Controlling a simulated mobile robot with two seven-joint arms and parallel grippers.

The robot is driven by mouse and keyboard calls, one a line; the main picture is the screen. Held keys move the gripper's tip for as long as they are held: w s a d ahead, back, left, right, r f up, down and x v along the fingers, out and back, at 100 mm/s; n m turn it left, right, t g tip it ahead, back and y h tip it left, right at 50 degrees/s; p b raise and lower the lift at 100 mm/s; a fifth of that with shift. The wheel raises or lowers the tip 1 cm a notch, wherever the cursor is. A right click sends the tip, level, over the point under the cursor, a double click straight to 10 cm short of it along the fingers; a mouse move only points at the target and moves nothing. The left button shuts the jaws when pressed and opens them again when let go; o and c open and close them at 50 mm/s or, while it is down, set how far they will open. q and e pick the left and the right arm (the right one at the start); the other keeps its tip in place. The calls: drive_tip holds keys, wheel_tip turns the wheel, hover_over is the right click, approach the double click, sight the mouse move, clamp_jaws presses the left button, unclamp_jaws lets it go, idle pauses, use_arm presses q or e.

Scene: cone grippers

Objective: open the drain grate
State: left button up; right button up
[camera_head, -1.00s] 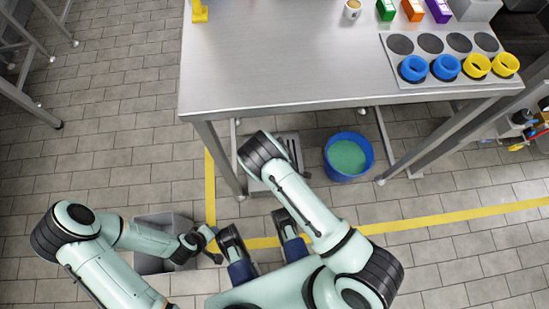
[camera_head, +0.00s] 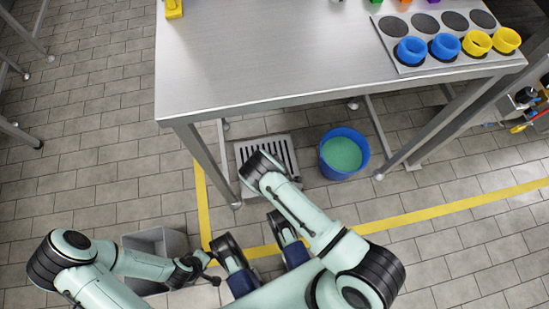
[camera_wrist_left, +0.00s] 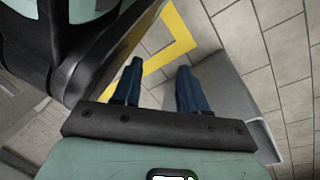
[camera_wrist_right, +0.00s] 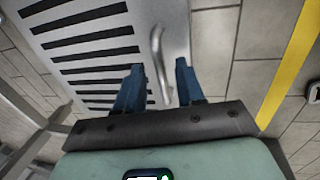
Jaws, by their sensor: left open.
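The drain grate (camera_head: 282,148) is a pale metal plate with dark slots, set in the floor under the table. My right forearm covers its lower part in the head view. In the right wrist view the grate (camera_wrist_right: 88,42) fills the upper left, with a curved metal handle (camera_wrist_right: 157,45) on its plain part. My right gripper (camera_wrist_right: 159,70) is open, and the handle shows between its fingers; contact cannot be judged. My left gripper (camera_head: 207,268) is open and empty near the yellow floor line; it also shows in the left wrist view (camera_wrist_left: 160,67).
A metal table (camera_head: 290,65) stands over the grate, with a leg (camera_head: 210,160) beside it. A blue bucket (camera_head: 327,165) with green contents stands right of the grate. A grey bin (camera_head: 150,240) is by my left arm. A yellow line (camera_head: 440,207) crosses the floor.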

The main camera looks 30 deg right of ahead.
use_arm(q)
drive_tip(key=shift+s, duration=0.1)
use_arm(e)
drive_tip(key=shift+f, duration=0.1)
clamp_jaws()
